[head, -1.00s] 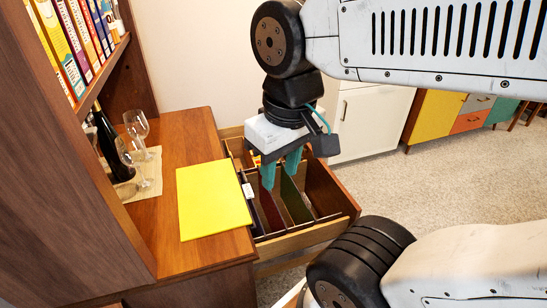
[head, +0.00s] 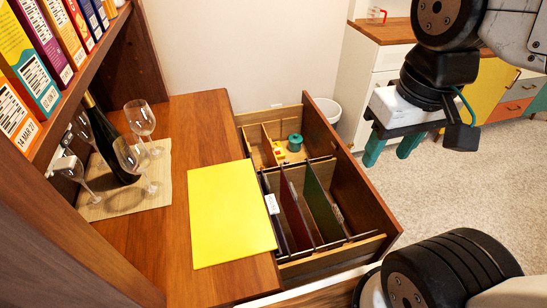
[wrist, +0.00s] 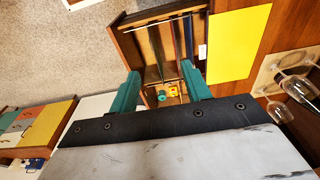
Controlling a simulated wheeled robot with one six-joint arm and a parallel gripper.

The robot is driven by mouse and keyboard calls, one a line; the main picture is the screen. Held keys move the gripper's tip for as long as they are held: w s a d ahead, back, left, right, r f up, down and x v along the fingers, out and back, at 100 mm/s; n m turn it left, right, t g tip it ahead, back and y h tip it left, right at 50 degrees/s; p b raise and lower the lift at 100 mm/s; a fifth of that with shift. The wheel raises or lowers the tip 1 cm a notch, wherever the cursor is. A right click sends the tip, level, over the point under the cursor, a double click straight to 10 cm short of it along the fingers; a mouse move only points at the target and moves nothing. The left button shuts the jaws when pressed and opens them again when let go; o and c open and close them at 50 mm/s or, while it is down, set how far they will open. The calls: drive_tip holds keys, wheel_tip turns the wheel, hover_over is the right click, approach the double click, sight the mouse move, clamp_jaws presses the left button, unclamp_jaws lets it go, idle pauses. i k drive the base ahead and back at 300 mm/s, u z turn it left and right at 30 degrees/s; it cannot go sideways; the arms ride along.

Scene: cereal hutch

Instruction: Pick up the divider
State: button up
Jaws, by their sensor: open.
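Several upright thin panels stand in the open drawer (head: 352,172): a green one (head: 323,207), a maroon one (head: 296,211) and a dark one with a white tab (head: 274,206). I cannot tell which is the divider. A flat yellow sheet (head: 231,213) lies on the wooden top beside the drawer; it also shows in the wrist view (wrist: 238,45). My gripper (head: 390,154) is open and empty, right of the drawer in the head view. In the wrist view its teal fingers (wrist: 164,78) point toward the drawer, apart from the panels.
The drawer's back compartment holds a green round item (head: 295,142) and a small yellow item (head: 280,156). Wine glasses (head: 140,122) and a dark bottle (head: 108,145) stand on a mat at left, below shelved boxes (head: 30,65). A white bin (head: 326,108) stands behind the drawer. Carpet is clear at right.

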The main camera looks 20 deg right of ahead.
sight(268, 144)
drive_tip(key=k, duration=1)
drive_tip(key=z, duration=1.35)
drive_tip(key=i, duration=4.1)
drive_tip(key=u, duration=3.15)
drive_tip(key=i, duration=0.4)
drive_tip(key=u, duration=0.05)
